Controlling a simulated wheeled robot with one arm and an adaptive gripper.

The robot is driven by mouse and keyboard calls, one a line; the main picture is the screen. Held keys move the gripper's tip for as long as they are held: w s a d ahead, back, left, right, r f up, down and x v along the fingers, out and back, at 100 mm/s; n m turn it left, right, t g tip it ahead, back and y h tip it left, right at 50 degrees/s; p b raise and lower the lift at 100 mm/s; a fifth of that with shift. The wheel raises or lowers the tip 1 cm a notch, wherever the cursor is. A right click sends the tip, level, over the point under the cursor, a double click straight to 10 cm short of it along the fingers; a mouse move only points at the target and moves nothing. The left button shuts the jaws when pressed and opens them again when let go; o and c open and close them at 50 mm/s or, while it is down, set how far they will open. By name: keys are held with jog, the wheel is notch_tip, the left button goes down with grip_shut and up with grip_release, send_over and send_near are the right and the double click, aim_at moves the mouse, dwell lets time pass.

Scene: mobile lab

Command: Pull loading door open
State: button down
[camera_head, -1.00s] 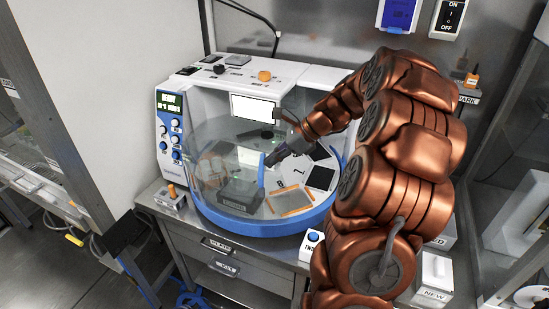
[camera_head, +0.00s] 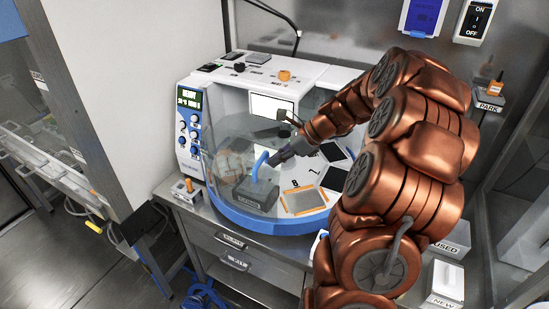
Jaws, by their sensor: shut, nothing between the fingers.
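The loading door (camera_head: 229,160) is a clear curved panel on the front of a white and blue round machine (camera_head: 275,228). Its upright blue handle (camera_head: 259,166) is near the middle of the front. My gripper (camera_head: 273,158) is shut, with its fingertips close against the right side of the handle. Whether they touch it I cannot tell. The clear panel covers the left part of the chamber. The orange-framed slot (camera_head: 304,200) to the right of the handle looks uncovered. My arm hides the machine's right side.
A dark grey labelled block (camera_head: 254,195) stands inside behind the panel. A control panel (camera_head: 189,135) is on the machine's left. A small box with an orange knob (camera_head: 187,192) stands on the bench at left. White boxes (camera_head: 445,280) are at lower right.

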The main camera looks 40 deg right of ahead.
jog(key=s+d+r+b, duration=0.3)
jog(key=s+d+r, duration=0.2)
jog(key=s+r, duration=0.2)
jog(key=shift+s, duration=0.5)
jog(key=shift+r, duration=0.1)
jog(key=s+a+f+n+g+h, duration=0.1)
jog(key=s+a+n+g, duration=0.2)
jog(key=a+n, duration=0.5)
jog(key=s+a+f+n+g, duration=0.2)
jog(key=s+a+n, duration=0.15)
jog(key=a, duration=0.95)
jog(key=s+a+f+n+g+h, duration=0.1)
jog(key=s+a+f+n+h, duration=0.1)
jog(key=s+n, duration=0.5)
jog(key=s+a+f+n+g+h, duration=0.1)
jog(key=s+a+f+n+h, duration=0.2)
jog(key=s+n, duration=0.5)
jog(key=shift+s+f+g+h, duration=0.3)
jog(key=shift+s+f, duration=0.15)
jog(key=shift+s, duration=0.15)
